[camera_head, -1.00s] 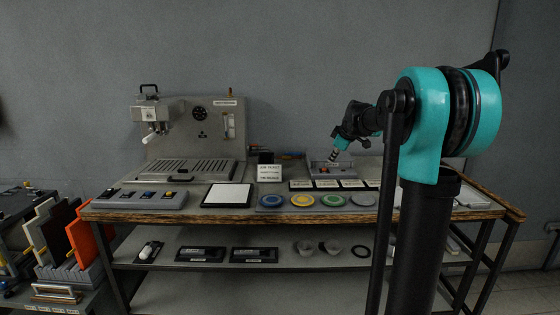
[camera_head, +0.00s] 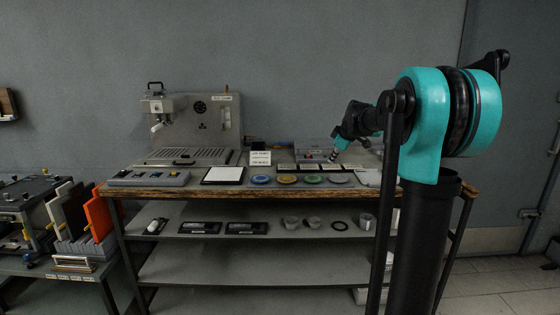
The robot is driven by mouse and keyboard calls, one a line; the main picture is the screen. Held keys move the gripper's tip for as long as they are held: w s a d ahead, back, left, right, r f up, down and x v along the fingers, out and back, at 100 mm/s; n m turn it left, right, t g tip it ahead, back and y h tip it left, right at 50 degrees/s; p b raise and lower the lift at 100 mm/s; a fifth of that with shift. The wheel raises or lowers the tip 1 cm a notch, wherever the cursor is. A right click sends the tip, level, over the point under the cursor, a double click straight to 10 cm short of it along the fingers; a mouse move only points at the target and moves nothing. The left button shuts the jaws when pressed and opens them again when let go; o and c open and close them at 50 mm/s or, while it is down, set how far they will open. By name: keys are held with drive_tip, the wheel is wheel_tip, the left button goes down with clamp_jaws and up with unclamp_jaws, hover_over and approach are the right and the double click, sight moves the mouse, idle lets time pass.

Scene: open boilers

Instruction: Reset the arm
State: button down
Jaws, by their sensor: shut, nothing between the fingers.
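My arm, teal and black, stands at the right of the head view and reaches toward the left over the workbench. My gripper (camera_head: 333,155) is small and dark at the end of the arm. It appears in front of a grey box (camera_head: 313,151) at the back right of the bench. The fingers look close together with nothing seen between them. I cannot tell the gap between the gripper and the box. Part of the arm is hidden behind my own teal joint and black column.
The wooden-edged bench (camera_head: 290,195) holds a grey machine (camera_head: 197,122), a switch block (camera_head: 150,178), a white pad (camera_head: 223,175) and several coloured discs (camera_head: 286,179). Below is a shelf with cups. A rack of coloured boards (camera_head: 100,217) stands left. Floor (camera_head: 500,285) is open at right.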

drive_tip(key=s+f+m+g, duration=0.1)
drive_tip(key=s+f+m, duration=0.3)
drive_tip(key=s+f, duration=0.4)
drive_tip(key=s+a+f+m+g+h, duration=0.1)
drive_tip(key=s+f+m, duration=0.3)
drive_tip(key=s+f, duration=0.5)
drive_tip(key=s+f+m+g+h, duration=0.1)
drive_tip(key=s+f+m, duration=0.3)
drive_tip(key=s, duration=2)
wheel_tip(320, 180, down, 6)
drive_tip(key=shift+s+a+r, duration=0.2)
drive_tip(key=shift+s+r, duration=0.05)
drive_tip(key=shift+s, duration=0.15)
